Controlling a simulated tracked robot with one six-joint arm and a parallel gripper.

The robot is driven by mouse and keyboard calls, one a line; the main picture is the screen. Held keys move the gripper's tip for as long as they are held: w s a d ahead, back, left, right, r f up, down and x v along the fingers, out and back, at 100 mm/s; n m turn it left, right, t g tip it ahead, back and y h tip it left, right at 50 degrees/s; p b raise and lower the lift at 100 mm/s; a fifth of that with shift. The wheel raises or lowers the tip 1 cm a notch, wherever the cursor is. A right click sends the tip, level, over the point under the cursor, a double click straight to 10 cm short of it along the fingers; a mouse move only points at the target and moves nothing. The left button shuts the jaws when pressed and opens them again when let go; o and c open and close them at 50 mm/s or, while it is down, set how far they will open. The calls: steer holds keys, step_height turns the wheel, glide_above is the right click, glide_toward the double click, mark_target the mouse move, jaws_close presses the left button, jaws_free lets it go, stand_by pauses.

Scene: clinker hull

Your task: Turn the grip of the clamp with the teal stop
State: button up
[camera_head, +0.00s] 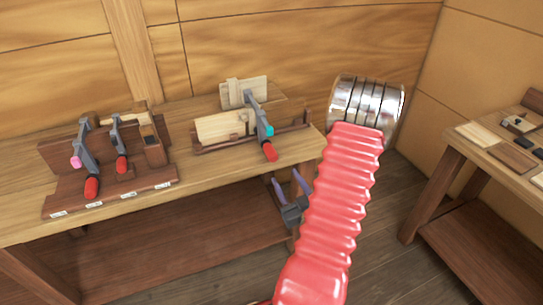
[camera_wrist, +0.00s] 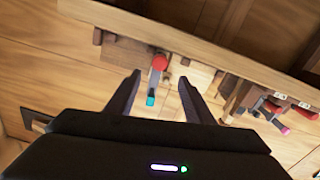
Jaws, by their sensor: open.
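The clamp with the teal stop (camera_head: 258,112) is grey and holds pale boards on the bench. Its teal stop (camera_head: 268,130) and red grip (camera_head: 270,152) point towards the bench's front edge. My gripper (camera_head: 283,178) is open and empty just in front of and below the red grip, its fingers pointing towards the bench. In the wrist view the red grip (camera_wrist: 159,63) shows between the two fingertips, near their level in the picture, with the teal stop (camera_wrist: 150,101) between the fingers. I cannot tell any contact.
At the bench's left, a dark rack (camera_head: 150,183) holds two more clamps with red grips, one with a pink stop (camera_head: 76,162). The bench's front edge (camera_head: 235,182) is near my gripper. A second table (camera_head: 470,150) with small boards stands at the right.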

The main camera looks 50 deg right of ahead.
mark_target(274, 159)
steer(key=shift+w, duration=0.1)
steer(key=x, duration=1.3)
steer(key=shift+w+d, duration=0.2)
steer(key=shift+w, duration=0.1)
steer(key=shift+c, duration=0.6)
steer(key=c, duration=0.9)
